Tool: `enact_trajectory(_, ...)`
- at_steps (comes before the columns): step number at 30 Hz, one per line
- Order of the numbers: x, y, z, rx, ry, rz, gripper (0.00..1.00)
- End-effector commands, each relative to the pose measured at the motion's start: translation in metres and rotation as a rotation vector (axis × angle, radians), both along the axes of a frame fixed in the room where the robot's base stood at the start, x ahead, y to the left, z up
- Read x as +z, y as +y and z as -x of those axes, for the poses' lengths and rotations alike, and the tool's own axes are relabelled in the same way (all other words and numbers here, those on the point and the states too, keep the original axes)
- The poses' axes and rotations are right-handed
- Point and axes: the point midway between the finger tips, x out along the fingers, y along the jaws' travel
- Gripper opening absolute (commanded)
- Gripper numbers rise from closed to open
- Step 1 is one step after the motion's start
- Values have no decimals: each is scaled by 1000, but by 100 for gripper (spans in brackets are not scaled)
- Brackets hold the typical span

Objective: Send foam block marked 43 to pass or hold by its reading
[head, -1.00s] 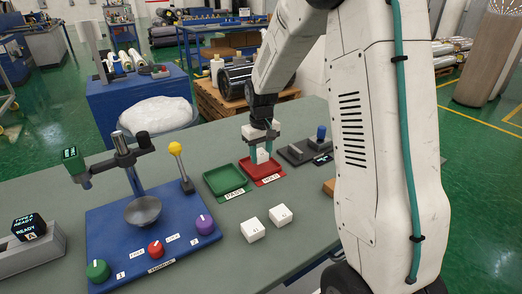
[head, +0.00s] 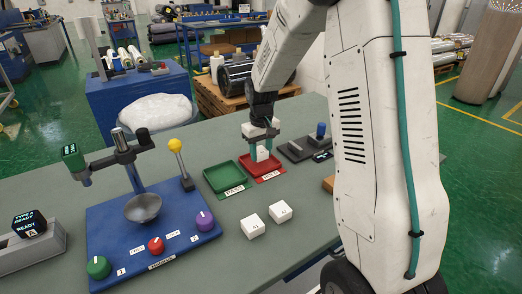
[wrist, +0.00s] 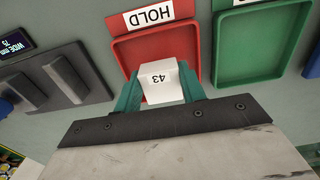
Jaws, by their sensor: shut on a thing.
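The white foam block marked 43 (wrist: 160,82) is between the two green fingers of my gripper (wrist: 160,92), which is shut on it. In the wrist view the block is over the red HOLD tray (wrist: 200,55); I cannot tell whether it touches the tray floor. In the head view my gripper (head: 262,147) points down over the red tray (head: 276,171), with the block (head: 262,155) at its tips. The green PASS tray (head: 222,177) is empty, just left of the red tray. The gauge stand (head: 140,190) has a metal bowl and a small display; its reading is not legible.
Two white blocks (head: 252,226) (head: 280,212) stand on the grey table in front of the trays. A blue board with green, red and purple knobs (head: 204,221) lies left. A dark fixture (head: 297,150) with a small display sits right of the red tray.

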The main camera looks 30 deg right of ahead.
Motion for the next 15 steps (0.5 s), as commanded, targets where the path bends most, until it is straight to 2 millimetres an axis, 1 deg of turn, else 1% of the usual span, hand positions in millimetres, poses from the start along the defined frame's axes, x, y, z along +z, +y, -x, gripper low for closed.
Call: enact_trajectory(15, -23, 0, 0, 0, 0, 0, 15)
